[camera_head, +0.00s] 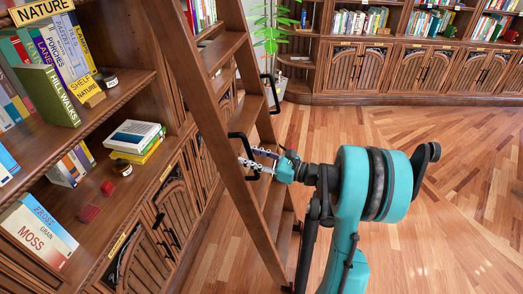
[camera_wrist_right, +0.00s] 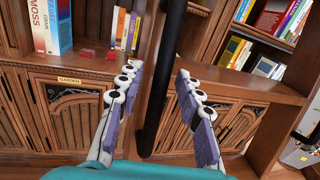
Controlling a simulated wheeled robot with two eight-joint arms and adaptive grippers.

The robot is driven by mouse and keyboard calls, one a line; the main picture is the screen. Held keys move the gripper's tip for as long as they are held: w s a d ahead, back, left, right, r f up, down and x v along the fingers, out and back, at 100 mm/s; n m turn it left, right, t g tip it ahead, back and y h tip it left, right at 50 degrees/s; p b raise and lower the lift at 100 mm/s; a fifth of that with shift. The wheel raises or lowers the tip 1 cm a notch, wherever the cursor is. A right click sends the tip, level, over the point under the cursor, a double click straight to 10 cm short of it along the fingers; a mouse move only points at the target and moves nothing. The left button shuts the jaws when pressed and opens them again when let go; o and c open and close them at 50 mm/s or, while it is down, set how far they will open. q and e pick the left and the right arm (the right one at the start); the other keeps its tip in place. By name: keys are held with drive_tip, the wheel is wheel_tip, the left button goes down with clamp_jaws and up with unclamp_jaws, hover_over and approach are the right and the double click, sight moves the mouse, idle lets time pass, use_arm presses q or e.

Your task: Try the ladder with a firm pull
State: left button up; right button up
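The wooden ladder (camera_head: 205,105) leans along the bookcase in the head view. A black handle (camera_head: 238,136) is fixed to its near rail, and a second black handle (camera_head: 273,95) sits on the far rail. My right gripper (camera_head: 248,160) is at the near handle. In the right wrist view the black handle bar (camera_wrist_right: 161,75) runs between the two spread fingers of my right gripper (camera_wrist_right: 156,80). Gaps show on both sides of the bar, so the gripper is open around it and not closed on it. My left gripper is in neither view.
The bookcase (camera_head: 125,88) with books and small items stands on the left, close behind the ladder. More shelves with cabinets (camera_head: 400,68) line the back. A green plant (camera_head: 270,38) stands beyond the ladder. The wooden floor (camera_head: 460,150) on the right is clear.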

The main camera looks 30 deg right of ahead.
clamp_jaws()
drive_tip(key=shift+w+d+r, duration=0.1)
drive_tip(key=shift+d, duration=0.05)
idle(1.0)
drive_tip(key=shift+b, duration=0.3)
idle(0.7)
drive_tip(key=shift+o, duration=0.2)
unclamp_jaws()
drive_tip(key=shift+s, duration=0.2)
